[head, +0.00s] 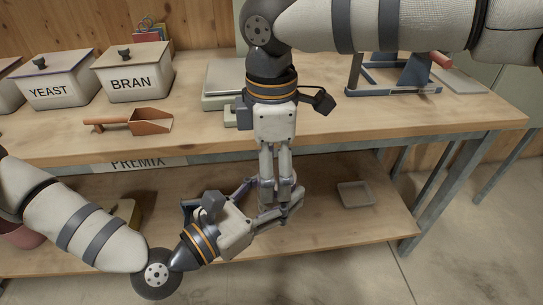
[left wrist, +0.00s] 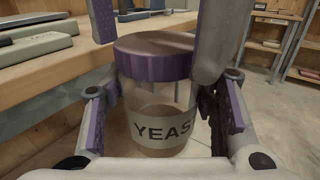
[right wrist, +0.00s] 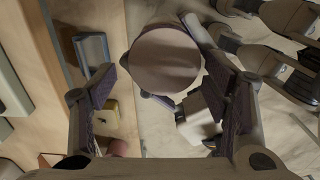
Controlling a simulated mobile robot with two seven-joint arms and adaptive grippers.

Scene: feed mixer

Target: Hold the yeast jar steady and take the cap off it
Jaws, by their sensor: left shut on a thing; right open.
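My left gripper (left wrist: 160,112) is shut on the jar body, one finger each side. My right gripper (head: 280,195) points down from above; its open fingers stand either side of the cap in the left wrist view. The right wrist view shows the round brown cap top (right wrist: 165,60) between those fingers. In the head view the grippers hide most of the jar.
The wooden bench (head: 330,130) carries bins marked YEAST (head: 50,90) and BRAN (head: 132,82), a scoop (head: 135,122) and a scale (head: 222,85). A shallow grey tray (head: 355,194) lies on the lower shelf (head: 370,225). The grippers are in front of the bench edge.

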